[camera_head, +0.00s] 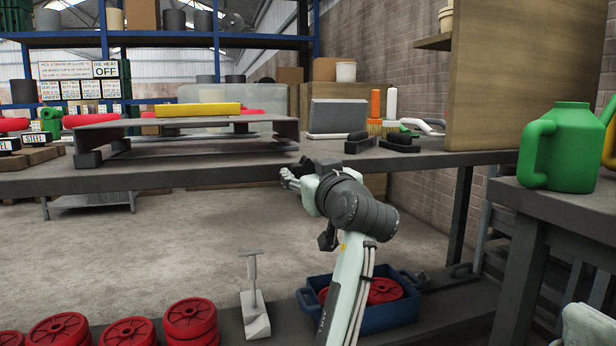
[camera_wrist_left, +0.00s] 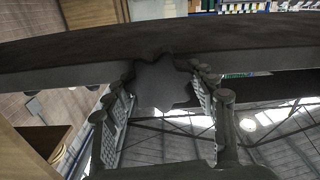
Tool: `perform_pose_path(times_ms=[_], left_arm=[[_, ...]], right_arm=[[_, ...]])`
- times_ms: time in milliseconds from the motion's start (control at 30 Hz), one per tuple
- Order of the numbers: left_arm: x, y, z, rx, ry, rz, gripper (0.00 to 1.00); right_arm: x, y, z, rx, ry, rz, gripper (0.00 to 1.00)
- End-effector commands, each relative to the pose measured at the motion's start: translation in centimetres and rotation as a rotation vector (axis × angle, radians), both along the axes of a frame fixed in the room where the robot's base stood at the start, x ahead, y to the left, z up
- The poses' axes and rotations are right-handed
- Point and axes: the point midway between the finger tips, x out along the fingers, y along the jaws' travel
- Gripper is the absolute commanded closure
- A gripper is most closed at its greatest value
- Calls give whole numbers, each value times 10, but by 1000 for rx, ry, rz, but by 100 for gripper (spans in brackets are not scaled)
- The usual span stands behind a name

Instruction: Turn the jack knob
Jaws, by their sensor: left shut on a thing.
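The jack knob is a grey, star-shaped knob (camera_wrist_left: 160,84) in the left wrist view. It sits between the two fingers of my left gripper (camera_wrist_left: 160,95), with its lobes close to the finger pads on both sides. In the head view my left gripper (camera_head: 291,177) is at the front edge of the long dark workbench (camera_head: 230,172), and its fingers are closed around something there. The knob cannot be made out clearly in the head view.
A low dark stand (camera_head: 200,130) with a yellow bar (camera_head: 198,109) is on the bench, left of my gripper. Dark blocks (camera_head: 400,140) lie to the right. A green jug (camera_head: 556,145) stands on the right table. A blue crate (camera_head: 390,313) with red wheels is below my arm.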

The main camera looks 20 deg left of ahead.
Motion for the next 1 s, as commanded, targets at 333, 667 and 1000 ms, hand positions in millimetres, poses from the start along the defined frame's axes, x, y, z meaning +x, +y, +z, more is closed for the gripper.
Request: perform_pose_path(times_ms=[333,667,1000], left_arm=[[0,1,2,-14,-13,0,72],[0,0,2,-13,-13,0,24],[-1,-1,1,-14,-10,0,22]], right_arm=[[1,0,0,-4,2,0,0],[0,0,1,-4,-1,0,0],[1,0,1,1,-6,-1,0]])
